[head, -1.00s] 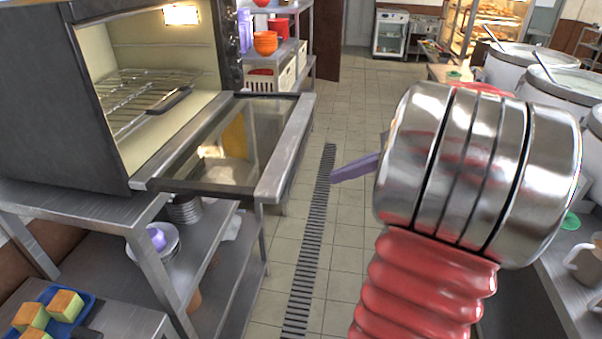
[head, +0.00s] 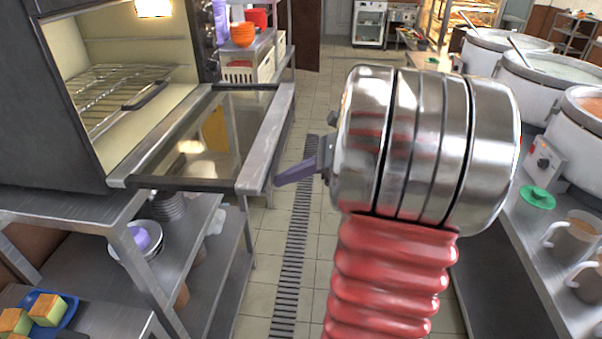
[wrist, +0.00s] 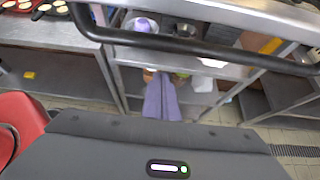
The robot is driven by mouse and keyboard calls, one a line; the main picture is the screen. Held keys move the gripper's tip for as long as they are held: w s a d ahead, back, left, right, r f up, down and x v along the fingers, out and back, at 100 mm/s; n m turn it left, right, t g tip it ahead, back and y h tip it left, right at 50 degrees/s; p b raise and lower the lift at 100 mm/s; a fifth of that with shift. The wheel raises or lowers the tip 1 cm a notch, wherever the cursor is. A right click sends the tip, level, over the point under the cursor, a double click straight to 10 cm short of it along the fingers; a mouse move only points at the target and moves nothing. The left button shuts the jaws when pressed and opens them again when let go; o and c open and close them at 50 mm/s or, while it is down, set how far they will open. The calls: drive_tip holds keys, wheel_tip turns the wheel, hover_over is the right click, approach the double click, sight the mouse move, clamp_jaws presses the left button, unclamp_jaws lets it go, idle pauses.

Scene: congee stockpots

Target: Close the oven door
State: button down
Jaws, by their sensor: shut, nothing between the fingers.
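The oven (head: 55,95) stands at the left of the head view, its cavity lit and holding wire racks (head: 120,95). Its glass door (head: 215,140) is folded down open, lying about level. In the wrist view the dark door handle bar (wrist: 200,48) crosses the upper part of the picture, beyond my fingertips. My gripper (head: 282,181) has purple fingers, closed together and empty, just right of the door's outer edge in the head view. The fingers also show in the wrist view (wrist: 161,100), below the handle bar. My silver and red arm hides part of the floor.
A steel shelf table (head: 70,205) carries the oven, with bowls below. A blue tray (head: 62,315) with food sits at lower left. Large pots (head: 540,80) and a counter with mugs (head: 572,235) line the right. A tiled aisle with a drain grate (head: 290,260) runs between.

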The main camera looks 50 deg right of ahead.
drive_tip(key=shift+w+a+r, duration=0.1)
drive_tip(key=shift+w+r, duration=0.05)
drive_tip(key=shift+r, duration=0.7)
drive_tip(key=shift+w+a+r, duration=0.1)
drive_tip(key=shift+r, duration=0.75)
drive_tip(key=shift+d+r, duration=0.1)
drive_tip(key=shift+d, duration=0.05)
